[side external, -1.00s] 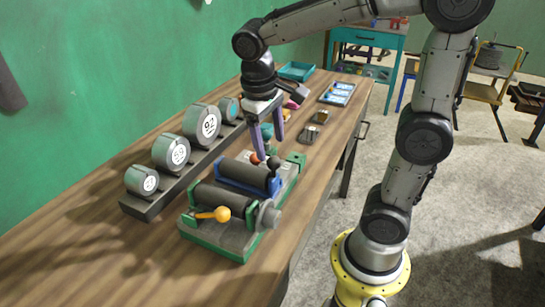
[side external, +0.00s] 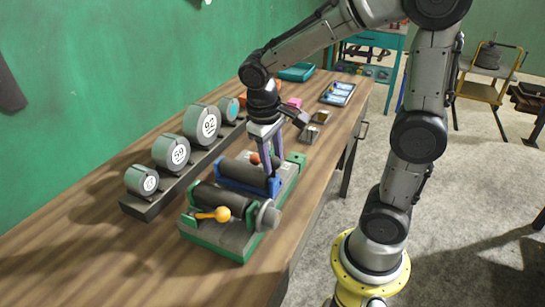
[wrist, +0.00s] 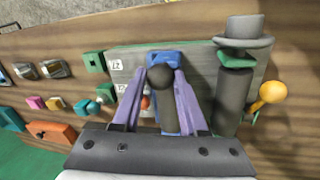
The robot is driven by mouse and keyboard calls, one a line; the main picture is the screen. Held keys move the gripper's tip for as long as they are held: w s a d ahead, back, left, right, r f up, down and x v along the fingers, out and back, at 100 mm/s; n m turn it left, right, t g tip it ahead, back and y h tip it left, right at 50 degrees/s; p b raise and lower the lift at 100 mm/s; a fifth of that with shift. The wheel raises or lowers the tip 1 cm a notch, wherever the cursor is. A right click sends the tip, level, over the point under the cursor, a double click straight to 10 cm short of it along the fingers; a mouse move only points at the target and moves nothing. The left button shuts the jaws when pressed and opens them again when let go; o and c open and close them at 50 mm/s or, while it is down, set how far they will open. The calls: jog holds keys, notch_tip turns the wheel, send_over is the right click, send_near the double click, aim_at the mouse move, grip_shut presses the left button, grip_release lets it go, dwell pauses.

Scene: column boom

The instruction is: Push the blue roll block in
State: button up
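The blue roll block (side external: 232,184) carries a dark roller (side external: 240,168) and sits on the grey bed with green ends (side external: 223,237). My gripper (side external: 272,170) is down at the block's knob end. The fingers hide the knob in the side view.
A second dark roller with green brackets, an orange-knobbed lever (side external: 222,214) and a grey disc (side external: 267,215) stands close beside the block. A rack of round numbered gauges (side external: 172,152) lies behind. Small trays (side external: 310,133) sit farther along the table. The near-left tabletop is clear.

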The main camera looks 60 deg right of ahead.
grip_shut()
jog(key=shift+a, duration=0.1)
dwell(0.9)
